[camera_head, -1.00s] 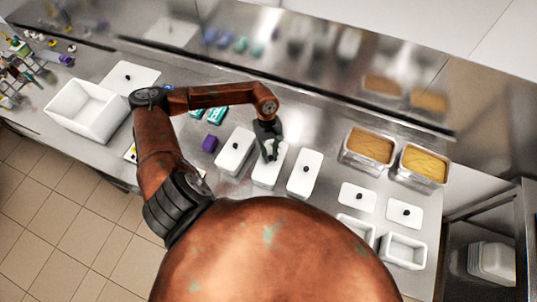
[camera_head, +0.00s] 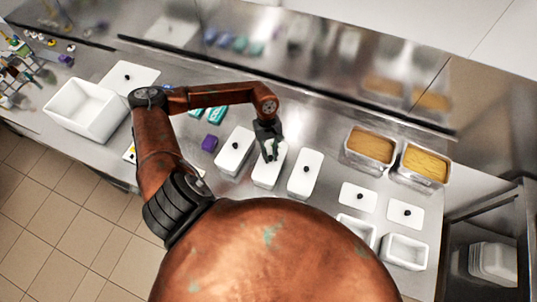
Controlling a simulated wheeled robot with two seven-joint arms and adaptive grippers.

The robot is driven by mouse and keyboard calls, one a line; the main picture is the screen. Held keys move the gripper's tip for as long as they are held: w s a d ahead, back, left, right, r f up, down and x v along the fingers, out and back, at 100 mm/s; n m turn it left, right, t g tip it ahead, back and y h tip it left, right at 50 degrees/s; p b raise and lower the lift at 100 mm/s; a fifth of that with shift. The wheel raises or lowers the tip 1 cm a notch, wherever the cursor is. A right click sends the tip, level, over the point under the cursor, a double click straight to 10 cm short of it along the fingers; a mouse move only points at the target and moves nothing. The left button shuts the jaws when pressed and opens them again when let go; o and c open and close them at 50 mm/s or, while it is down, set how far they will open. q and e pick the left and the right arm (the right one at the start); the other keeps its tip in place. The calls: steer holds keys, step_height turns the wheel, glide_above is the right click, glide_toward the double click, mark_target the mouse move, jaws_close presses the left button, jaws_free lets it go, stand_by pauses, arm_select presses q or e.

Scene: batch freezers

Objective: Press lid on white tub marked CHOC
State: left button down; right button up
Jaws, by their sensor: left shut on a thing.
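Three white lidded tubs with black knobs stand in a row on the steel counter: a left tub (camera_head: 232,160), a middle tub (camera_head: 266,175) and a right tub (camera_head: 303,182). I cannot read any marking, so I cannot tell which is CHOC. My left gripper (camera_head: 270,153) is over the middle tub, shut at its lid knob, which the fingers hide. The middle lid lies on its tub; whether it is fully seated cannot be told. My right gripper is not in view.
Two loose lids (camera_head: 357,197) (camera_head: 406,213) and open white tubs (camera_head: 404,250) are at the right.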

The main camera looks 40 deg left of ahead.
arm_select(q)
steer(key=c, duration=1.8)
jaws_free()
steer(key=shift+o, duration=0.9)
steer(key=o, duration=0.3)
steer(key=shift+w, duration=0.1)
steer(key=shift+r, duration=0.15)
steer(key=shift+r+p, duration=1.25)
steer(key=shift+r, duration=2.1)
steer(key=shift+c, duration=0.3)
